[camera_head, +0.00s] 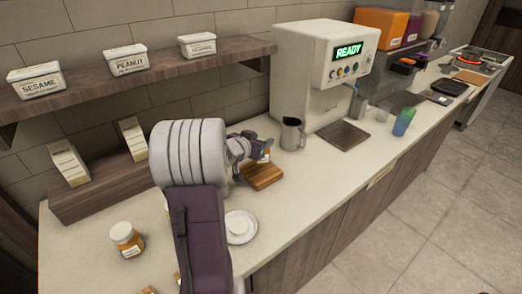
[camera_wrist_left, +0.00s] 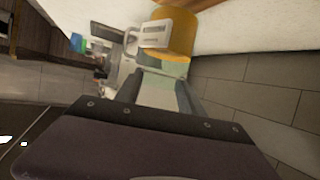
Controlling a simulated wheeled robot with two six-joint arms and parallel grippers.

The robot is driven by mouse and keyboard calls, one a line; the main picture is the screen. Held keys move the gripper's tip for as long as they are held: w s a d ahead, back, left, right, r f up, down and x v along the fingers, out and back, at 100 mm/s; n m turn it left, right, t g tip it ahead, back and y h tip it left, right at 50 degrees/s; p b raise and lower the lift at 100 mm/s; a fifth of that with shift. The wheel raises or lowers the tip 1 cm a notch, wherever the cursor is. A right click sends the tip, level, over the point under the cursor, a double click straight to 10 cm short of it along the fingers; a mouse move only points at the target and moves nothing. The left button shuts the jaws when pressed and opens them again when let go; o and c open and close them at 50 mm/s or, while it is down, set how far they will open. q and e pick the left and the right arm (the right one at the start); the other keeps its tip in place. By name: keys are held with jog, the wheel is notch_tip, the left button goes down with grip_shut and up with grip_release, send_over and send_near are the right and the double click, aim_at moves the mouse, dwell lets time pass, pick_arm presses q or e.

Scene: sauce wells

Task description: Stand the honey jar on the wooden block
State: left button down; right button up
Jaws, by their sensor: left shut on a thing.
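The honey jar, amber with a pale label, shows large in the left wrist view (camera_wrist_left: 180,44) at the fingertips. My left gripper (camera_head: 252,150) is shut on the jar, over the far end of the wooden block (camera_head: 264,177). The block lies flat on the counter in front of the coffee machine's left side. Whether the jar's base touches the block is hidden. My right gripper is not in view.
A white saucer (camera_head: 240,228) lies near the block. A steel pitcher (camera_head: 292,134) stands right of the block, by the coffee machine (camera_head: 310,85). A shelf (camera_head: 150,75) overhangs the back.

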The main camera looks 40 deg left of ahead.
pick_arm(q)
notch_tip(320, 180, down, 4)
jog(key=shift+r+b, duration=0.2)
jog(key=shift+b, duration=0.55)
jog(key=shift+w+f, duration=0.1)
jog(key=shift+f, duration=0.05)
jog(key=shift+f, duration=0.15)
jog(key=c, duration=0.7)
grip_release()
